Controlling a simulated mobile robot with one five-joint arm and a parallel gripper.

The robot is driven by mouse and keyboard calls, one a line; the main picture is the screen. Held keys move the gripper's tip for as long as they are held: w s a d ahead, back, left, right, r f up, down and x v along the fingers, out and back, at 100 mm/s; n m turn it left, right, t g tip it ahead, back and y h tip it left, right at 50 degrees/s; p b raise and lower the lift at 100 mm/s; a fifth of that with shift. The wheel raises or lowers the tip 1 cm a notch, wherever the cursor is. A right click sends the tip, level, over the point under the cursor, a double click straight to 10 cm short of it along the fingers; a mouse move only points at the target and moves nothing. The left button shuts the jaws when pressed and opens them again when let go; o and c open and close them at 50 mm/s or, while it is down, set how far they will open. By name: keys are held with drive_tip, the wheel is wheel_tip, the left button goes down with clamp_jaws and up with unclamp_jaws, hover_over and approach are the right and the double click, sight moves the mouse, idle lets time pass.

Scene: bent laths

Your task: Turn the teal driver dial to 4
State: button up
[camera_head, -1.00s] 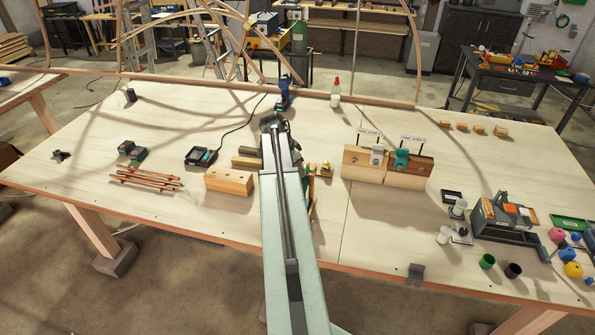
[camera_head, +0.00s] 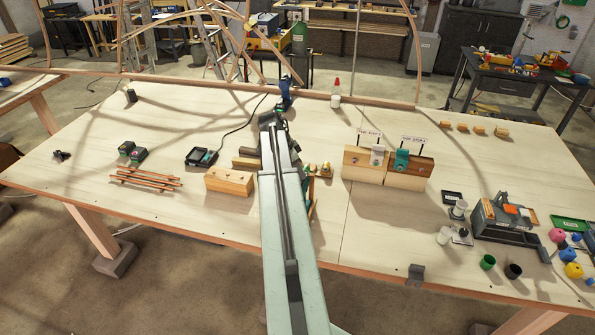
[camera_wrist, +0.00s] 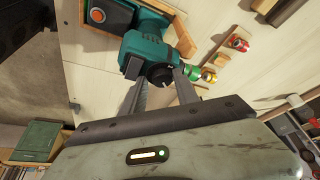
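The teal driver (camera_wrist: 150,50) is in the upper middle of the wrist view, with a dark round end (camera_wrist: 160,76) facing my gripper. The dial's number is not readable. In the head view my arm covers most of this spot; only a teal sliver (camera_head: 306,182) shows beside it.
A wooden block (camera_head: 229,182) and copper-coloured rods (camera_head: 146,178) lie left of my arm. To the right stand two labelled wooden blocks, one with a teal clamp-like part (camera_head: 402,160). A blue tool (camera_head: 285,89) stands behind.

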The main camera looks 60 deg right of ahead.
drive_tip(key=shift+r, duration=0.1)
drive_tip(key=shift+w+r+p, duration=0.1)
drive_tip(key=shift+r+p, duration=0.2)
drive_tip(key=shift+p, duration=0.1)
drive_tip(key=p+v, duration=0.6)
drive_tip(key=v, duration=0.1)
drive_tip(key=shift+a, duration=0.15)
